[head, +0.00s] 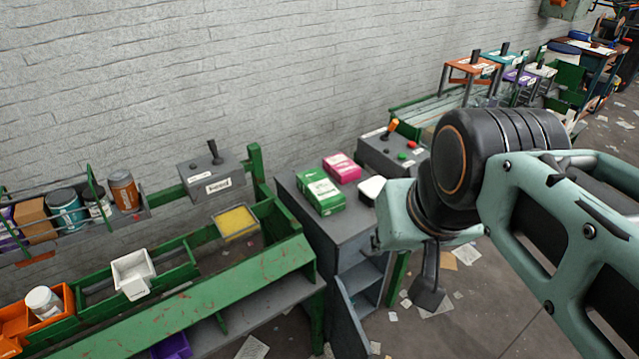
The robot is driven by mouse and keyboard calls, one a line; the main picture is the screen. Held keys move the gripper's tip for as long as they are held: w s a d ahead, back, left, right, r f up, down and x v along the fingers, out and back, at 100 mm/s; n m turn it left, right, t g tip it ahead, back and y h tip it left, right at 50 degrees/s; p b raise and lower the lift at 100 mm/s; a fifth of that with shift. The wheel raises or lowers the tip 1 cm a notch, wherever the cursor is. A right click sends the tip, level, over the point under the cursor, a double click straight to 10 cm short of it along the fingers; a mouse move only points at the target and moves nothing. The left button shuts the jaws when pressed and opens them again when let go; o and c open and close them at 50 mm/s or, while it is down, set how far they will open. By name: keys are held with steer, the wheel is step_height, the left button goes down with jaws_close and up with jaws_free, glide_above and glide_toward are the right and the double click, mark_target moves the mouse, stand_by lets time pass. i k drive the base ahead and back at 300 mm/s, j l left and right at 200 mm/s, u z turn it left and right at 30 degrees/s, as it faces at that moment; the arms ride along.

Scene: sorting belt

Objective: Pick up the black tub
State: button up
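A dark tub with a pale label, which looks like the black tub (97,205), stands on the rack shelf at the left. It is between a teal tub (67,210) and an orange-brown jar (124,190), and the green rack post partly covers it. My arm fills the right side. A dark grey part hanging below its wrist appears to be my gripper (428,293), far to the right of the tub and apart from it. Its fingers cannot be made out, so I cannot see whether it is open or shut.
A green belt frame (235,285) crosses the lower left, with a white bin (133,272), a yellow tray (236,222) and an orange bin holding a white jar (44,302). A grey cabinet (345,228) carries green and pink boxes. Papers litter the floor.

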mark_target(369, 202)
steer(key=z, duration=0.3)
steer(key=k, duration=0.15)
steer(key=k+j+u, duration=0.1)
steer(key=k+u, duration=0.25)
steer(key=k, duration=0.15)
steer(key=u, duration=1.3)
steer(key=l+u, duration=0.2)
steer(key=l, duration=2.1)
steer(key=k, duration=0.05)
